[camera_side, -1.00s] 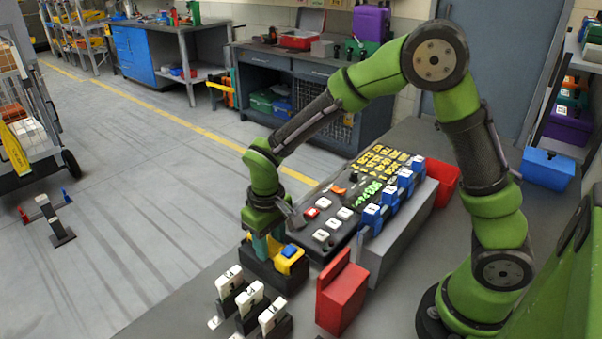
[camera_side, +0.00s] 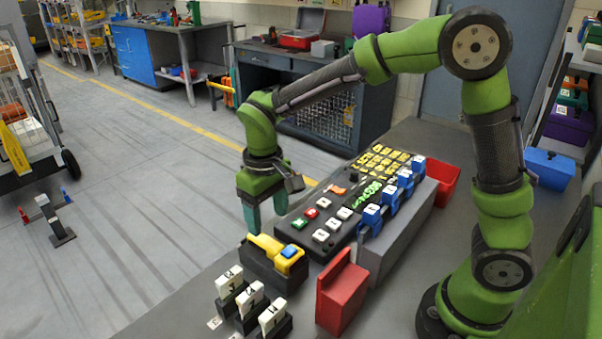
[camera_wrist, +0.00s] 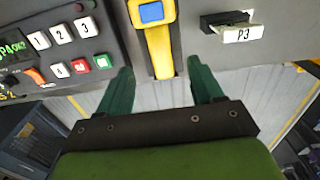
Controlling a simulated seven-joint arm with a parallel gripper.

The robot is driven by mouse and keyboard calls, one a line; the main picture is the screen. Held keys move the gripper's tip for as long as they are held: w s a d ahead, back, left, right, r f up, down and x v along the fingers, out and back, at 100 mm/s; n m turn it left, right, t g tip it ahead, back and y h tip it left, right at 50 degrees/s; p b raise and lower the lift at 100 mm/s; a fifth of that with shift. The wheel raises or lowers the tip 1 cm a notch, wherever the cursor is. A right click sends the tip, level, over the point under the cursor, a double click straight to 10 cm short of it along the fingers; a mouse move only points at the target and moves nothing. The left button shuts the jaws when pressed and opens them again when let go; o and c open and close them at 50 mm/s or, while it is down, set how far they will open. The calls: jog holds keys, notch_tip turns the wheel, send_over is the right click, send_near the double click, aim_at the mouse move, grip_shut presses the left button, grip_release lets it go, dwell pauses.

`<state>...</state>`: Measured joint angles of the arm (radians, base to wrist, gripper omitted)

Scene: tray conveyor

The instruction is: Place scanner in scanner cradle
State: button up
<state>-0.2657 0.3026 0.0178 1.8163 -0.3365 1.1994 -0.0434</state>
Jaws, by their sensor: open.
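The yellow scanner with a blue top patch (camera_side: 267,243) rests in the dark scanner cradle (camera_side: 270,274) at the front left end of the bench. In the wrist view the scanner (camera_wrist: 159,48) shows between my fingers, apart from both; the cradle is hard to make out there. My gripper (camera_side: 264,213) is open and empty, above and just behind the scanner in the side view. Its teal fingers also show in the wrist view (camera_wrist: 162,78).
White-topped units (camera_side: 250,297) stand in front, by a red holder (camera_side: 340,292).

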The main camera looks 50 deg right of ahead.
jog(key=s+d+r+m+t+y, duration=0.1)
jog(key=s+d+r+t, duration=0.15)
jog(key=r, duration=0.25)
jog(key=s+d+r+m+t, duration=0.1)
jog(key=s+d+r, duration=0.1)
jog(key=s+r, duration=0.25)
jog(key=s+d+r+m+t+y, duration=0.1)
jog(key=s+d+m+t, duration=0.1)
jog(key=s, duration=0.5)
jog(key=shift+s+d+r+t, duration=0.15)
jog(key=shift+s+d+t, duration=0.2)
jog(key=shift+d+t, duration=0.4)
